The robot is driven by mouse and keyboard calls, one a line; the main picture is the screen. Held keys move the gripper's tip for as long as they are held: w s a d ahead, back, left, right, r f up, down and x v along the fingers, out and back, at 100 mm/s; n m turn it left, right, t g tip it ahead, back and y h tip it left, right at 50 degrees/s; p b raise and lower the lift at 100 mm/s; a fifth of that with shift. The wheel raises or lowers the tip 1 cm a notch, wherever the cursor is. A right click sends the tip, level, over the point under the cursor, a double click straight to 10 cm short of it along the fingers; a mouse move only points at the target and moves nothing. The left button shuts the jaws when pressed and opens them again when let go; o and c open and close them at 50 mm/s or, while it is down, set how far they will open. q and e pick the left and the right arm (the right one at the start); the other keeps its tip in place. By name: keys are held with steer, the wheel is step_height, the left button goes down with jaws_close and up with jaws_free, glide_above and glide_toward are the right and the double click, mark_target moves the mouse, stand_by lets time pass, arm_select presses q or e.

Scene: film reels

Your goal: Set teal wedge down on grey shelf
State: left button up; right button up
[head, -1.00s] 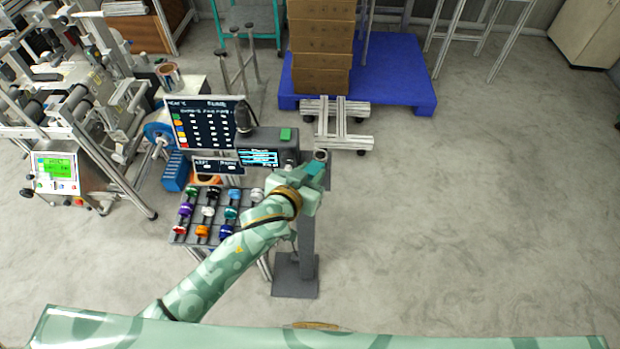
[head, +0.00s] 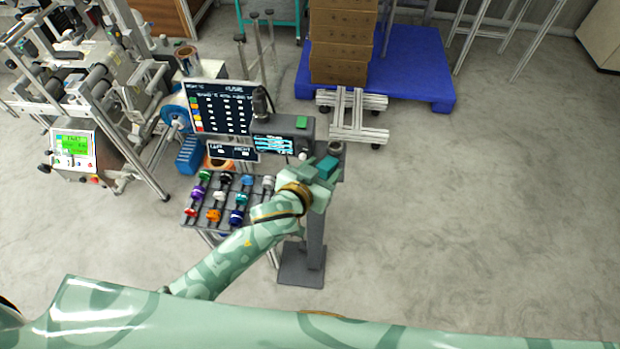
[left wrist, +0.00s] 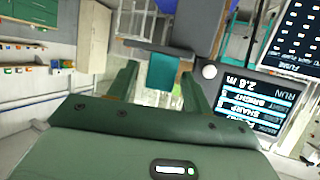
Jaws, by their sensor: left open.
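The teal wedge (head: 327,166) shows at the near part of the small grey shelf (head: 340,173), which tops a grey post. In the left wrist view the wedge (left wrist: 161,71) borders the grey shelf (left wrist: 190,28); its underside contact is hidden. My left gripper (head: 322,178) is at the wedge. In the left wrist view its two fingers (left wrist: 158,82) are spread on either side of the wedge, with visible gaps, so it is open. My right gripper is not in view.
Left of the post are a display box (head: 274,144), a dark screen (head: 219,108) and a rack of coloured reels (head: 226,205). A blue pallet (head: 420,70) with boxes stands behind. The floor at right is clear.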

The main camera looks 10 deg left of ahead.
arm_select(q)
steer(key=p+v, duration=0.1)
steer(key=v, duration=1)
steer(key=s+a+f+g+y, duration=0.1)
steer(key=s+a+f+g, duration=0.15)
steer(key=f, duration=0.55)
steer(key=s+a+f+g+y, duration=0.1)
steer(key=s+a+f, duration=0.15)
steer(key=f, duration=0.55)
steer(key=s+a+f+g+y, duration=0.1)
steer(key=a+f, duration=0.3)
steer(key=f, duration=0.4)
steer(key=s+a+f+g, duration=0.2)
steer(key=s+f, duration=0.3)
steer(key=s, duration=0.4)
steer(key=s+a+f+g+y, duration=0.1)
steer(key=s+a+f+g, duration=0.1)
steer(key=s+a+f, duration=0.2)
steer(key=s+a+f+g+y, duration=0.1)
steer(key=s+a+f+g, duration=0.1)
steer(key=s+f, duration=0.5)
steer(key=s+a, duration=0.1)
steer(key=s, duration=0.5)
steer(key=shift+s+f+n+g, duration=0.35)
steer(key=shift+f+n, duration=0.05)
steer(key=shift+a, duration=0.15)
